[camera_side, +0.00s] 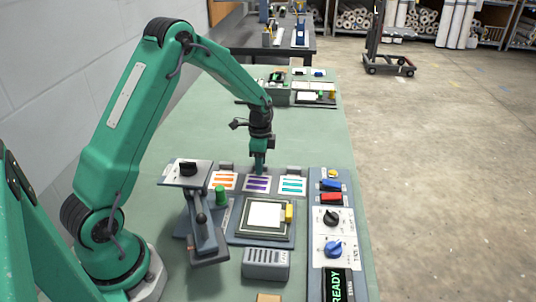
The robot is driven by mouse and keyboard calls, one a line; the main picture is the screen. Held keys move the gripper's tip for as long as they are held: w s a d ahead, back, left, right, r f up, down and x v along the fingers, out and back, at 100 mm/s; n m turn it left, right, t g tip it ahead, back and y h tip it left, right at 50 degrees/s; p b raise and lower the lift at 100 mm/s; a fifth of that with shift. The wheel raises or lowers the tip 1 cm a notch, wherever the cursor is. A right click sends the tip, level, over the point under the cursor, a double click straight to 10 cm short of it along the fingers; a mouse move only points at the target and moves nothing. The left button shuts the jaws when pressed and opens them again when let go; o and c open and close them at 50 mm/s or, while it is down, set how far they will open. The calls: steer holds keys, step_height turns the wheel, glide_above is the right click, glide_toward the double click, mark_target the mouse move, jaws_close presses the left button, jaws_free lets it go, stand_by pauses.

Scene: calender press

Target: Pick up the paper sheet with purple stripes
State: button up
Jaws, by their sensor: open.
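The paper sheet with purple stripes (257,184) lies flat in the middle of a row of three sheets on the green table. A sheet with orange stripes (222,181) is on its left and one with teal stripes (293,186) on its right. My gripper (258,171) points down at the far edge of the purple-striped sheet. It is open, with nothing seen between its fingers. The fingers are small in the picture, and I cannot tell whether they touch the sheet.
In front of the sheets is a press plate with a white pad (265,215). A lever stand (203,225) and a green knob (221,195) are to its left. A control panel (332,245) reading READY is at right.

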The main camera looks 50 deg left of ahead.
stand_by(0.4)
jaws_close()
steer(key=shift+r, duration=0.45)
step_height(320, 180, up, 3)
steer(key=shift+r, duration=0.1)
steer(key=s+d+r, duration=0.3)
steer(key=d+r, duration=0.4)
steer(key=d, duration=0.4)
steer(key=shift+d, duration=0.15)
steer(key=shift+s, duration=0.1)
